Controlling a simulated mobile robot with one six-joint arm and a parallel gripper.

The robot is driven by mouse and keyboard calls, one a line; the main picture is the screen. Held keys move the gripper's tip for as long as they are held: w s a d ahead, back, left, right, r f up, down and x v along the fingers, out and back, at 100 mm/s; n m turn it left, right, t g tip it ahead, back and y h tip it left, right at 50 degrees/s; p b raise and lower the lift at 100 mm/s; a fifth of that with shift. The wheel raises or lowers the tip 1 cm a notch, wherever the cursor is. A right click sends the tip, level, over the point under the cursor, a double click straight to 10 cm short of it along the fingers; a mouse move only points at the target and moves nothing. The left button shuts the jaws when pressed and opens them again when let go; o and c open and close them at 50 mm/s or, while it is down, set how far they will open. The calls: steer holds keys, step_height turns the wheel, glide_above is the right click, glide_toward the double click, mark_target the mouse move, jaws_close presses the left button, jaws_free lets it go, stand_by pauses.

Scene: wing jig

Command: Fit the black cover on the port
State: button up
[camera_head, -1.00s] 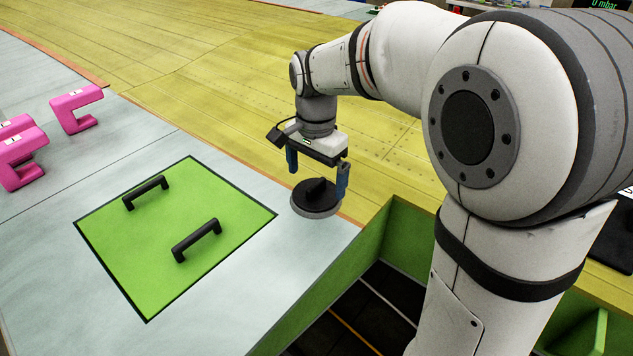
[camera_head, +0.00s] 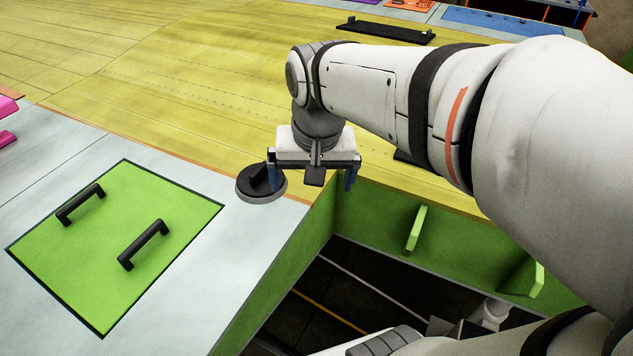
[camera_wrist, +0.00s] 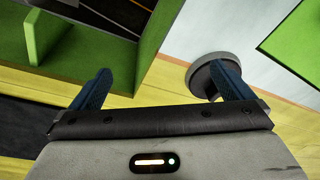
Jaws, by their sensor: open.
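The black cover (camera_head: 262,181) is a round disc with a raised black grip bar across its top. It lies flat on the grey round port (camera_head: 263,198), whose rim shows around it near the grey panel's corner. I cannot tell if it is fully seated. My gripper (camera_head: 311,180) is open and empty to the right of the cover, its left blue finger overlapping the cover's right edge in the head view. In the wrist view, my gripper (camera_wrist: 165,80) is open, and its right finger partly hides the cover (camera_wrist: 203,80) and the port's grey rim (camera_wrist: 213,58).
A green panel (camera_head: 115,250) with two black handles lies in the grey surface at left. A yellow skin (camera_head: 190,60) stretches behind. Right of the port is a deep opening with green walls (camera_head: 375,222). Pink clamps (camera_head: 6,120) stand at the far left edge.

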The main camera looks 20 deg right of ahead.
steer(key=s+d+f+n, duration=0.2)
steer(key=s+f, duration=0.2)
steer(key=s, duration=0.1)
steer(key=shift+s+d+f+n+t, duration=0.15)
steer(key=shift+f+n+t, duration=0.2)
steer(key=shift+n+t, duration=0.05)
stand_by(0.8)
